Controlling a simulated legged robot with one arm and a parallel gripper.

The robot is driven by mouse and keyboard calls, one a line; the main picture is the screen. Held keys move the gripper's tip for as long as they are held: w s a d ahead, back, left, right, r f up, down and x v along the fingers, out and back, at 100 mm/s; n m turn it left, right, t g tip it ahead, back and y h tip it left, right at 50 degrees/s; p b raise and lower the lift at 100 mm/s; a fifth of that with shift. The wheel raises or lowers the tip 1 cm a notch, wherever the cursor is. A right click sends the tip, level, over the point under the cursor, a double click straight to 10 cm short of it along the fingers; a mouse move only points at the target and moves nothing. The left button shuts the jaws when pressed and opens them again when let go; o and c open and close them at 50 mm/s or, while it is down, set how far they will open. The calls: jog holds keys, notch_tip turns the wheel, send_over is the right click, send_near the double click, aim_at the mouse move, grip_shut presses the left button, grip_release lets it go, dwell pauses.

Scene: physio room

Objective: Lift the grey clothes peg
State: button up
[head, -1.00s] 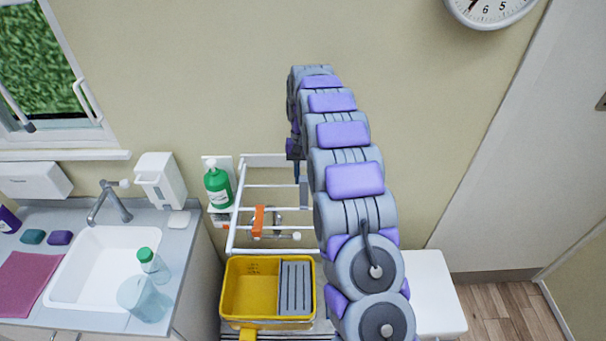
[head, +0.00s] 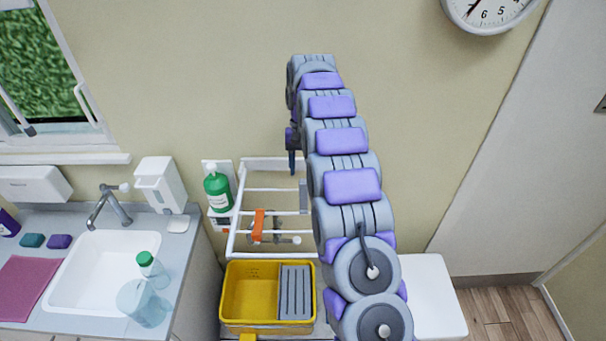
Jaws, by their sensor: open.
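A small grey piece that looks like the grey clothes peg (head: 303,197) hangs on the right part of the white wall drying rack (head: 243,197), beside my arm. My gripper (head: 292,162) is above and slightly left of it, pointing down, seen from behind and partly covered by my arm. The jaws are open, and the gripper appears apart from the peg. An orange peg (head: 258,225) hangs on the rack further left and lower.
A yellow mop bucket (head: 226,300) stands below the rack. A green soap bottle (head: 217,190) is on the wall left of the rack. The sink counter (head: 185,255) is at left, with a clear bottle (head: 152,268). The wall above is free.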

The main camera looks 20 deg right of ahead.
jog(key=p+v, duration=0.7)
jog(key=p, duration=0.1)
jog(key=shift+r+p, duration=0.35)
jog(key=shift+p, duration=0.05)
jog(key=shift+w, duration=0.15)
dwell(0.3)
